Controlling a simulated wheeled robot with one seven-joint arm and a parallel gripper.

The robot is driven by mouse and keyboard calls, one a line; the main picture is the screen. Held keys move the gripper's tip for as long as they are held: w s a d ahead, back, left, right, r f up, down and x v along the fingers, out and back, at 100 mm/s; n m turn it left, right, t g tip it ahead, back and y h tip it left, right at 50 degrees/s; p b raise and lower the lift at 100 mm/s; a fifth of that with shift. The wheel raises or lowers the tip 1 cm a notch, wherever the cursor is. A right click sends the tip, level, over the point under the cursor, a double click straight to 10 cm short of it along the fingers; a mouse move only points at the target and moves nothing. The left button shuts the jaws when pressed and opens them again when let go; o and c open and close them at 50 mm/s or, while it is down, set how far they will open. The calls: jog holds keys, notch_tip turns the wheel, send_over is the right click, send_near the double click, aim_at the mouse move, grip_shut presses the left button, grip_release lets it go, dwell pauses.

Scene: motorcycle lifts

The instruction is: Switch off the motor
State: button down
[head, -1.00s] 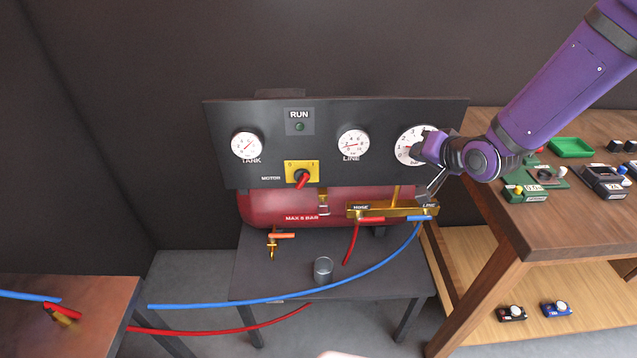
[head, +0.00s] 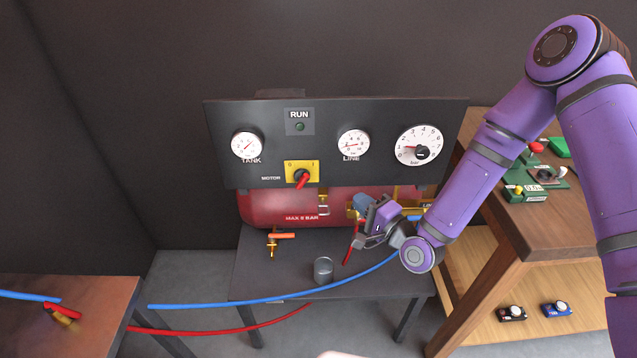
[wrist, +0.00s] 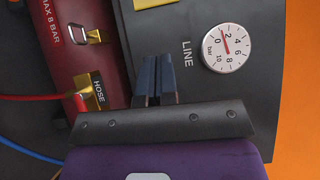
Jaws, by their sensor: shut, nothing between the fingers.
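The motor switch (head: 303,177) is a red knob on a yellow plate marked 0 and 1, low on the black panel (head: 230,175). Its red handle is tilted, with its upper end toward the 1 side. The green RUN lamp (head: 300,126) above it looks dark green. My gripper (head: 361,206) is shut and empty, below and right of the switch and apart from it, in front of the red tank. In the wrist view its blue fingers (wrist: 156,80) are together, and only an edge of the yellow plate (wrist: 152,3) shows at the top.
A LINE gauge (head: 353,143) and a larger dial with a black knob (head: 421,152) are right of the switch. A brass manifold (wrist: 97,88) with hoses lies behind my gripper. A wooden bench (head: 500,235) is at right.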

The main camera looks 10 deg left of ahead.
aim_at(302, 179)
jog(key=shift+s+a+f+m+t, duration=0.15)
jog(key=shift+s+f+m+t, duration=0.45)
jog(key=shift+m, duration=0.4)
jog(key=shift+s+a+f+m+t, duration=0.15)
jog(key=shift+s+f+m+t, duration=0.45)
jog(key=shift+m, duration=0.4)
jog(key=shift+s+a+r+x, duration=0.15)
jog(key=shift+s+a+x, duration=0.2)
jog(key=shift+x, duration=1.75)
jog(key=shift+s+a+r+x, duration=0.15)
jog(key=shift+s+a+x, duration=0.2)
jog(key=shift+x, duration=1.75)
jog(key=shift+s+a+r+x, duration=0.25)
jog(key=shift+s+x, duration=0.15)
jog(key=shift+x, duration=1.75)
